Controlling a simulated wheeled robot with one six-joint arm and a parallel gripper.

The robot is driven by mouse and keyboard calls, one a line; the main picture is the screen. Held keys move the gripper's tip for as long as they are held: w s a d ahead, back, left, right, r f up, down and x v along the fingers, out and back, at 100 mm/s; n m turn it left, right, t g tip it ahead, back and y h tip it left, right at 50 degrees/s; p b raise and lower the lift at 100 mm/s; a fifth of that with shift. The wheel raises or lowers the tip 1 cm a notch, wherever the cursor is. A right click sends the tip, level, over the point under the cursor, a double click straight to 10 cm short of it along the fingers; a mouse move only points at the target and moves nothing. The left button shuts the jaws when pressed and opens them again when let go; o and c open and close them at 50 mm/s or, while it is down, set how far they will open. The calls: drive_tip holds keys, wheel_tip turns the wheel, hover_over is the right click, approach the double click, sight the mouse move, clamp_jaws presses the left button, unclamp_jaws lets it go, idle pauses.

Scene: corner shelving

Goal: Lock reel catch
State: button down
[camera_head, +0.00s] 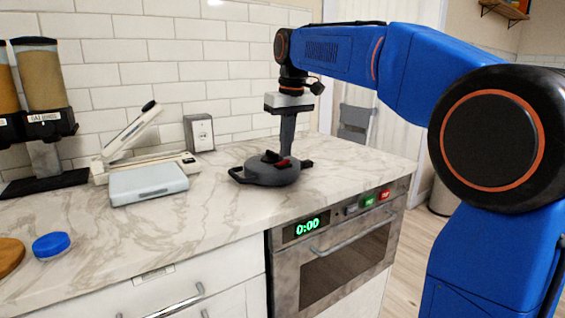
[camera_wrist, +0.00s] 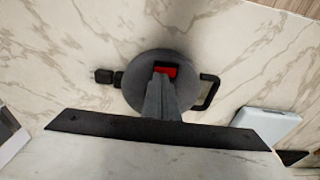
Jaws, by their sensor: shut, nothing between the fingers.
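The reel (camera_head: 268,171) is a round dark grey drum lying flat on the marble counter, with a looped handle on its left and a small dark block at its right. My gripper (camera_head: 285,152) points straight down over the reel, fingers shut and empty, tips at or close beside the catch. Whether they touch it I cannot tell. The fingers (camera_wrist: 164,80) hide part of the reel top.
A napkin holder (camera_head: 199,133), a pale scale-like box (camera_head: 148,183) and a hinged device (camera_head: 127,140) stand left of the reel. Dispensers (camera_head: 42,90) and a blue lid (camera_head: 51,245) are farther left. An oven (camera_head: 335,245) is below the counter. Counter in front of the reel is clear.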

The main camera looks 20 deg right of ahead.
sight(286, 160)
drive_tip(key=shift+f, duration=0.65)
idle(0.4)
wheel_tip(286, 160, up, 7)
idle(1.0)
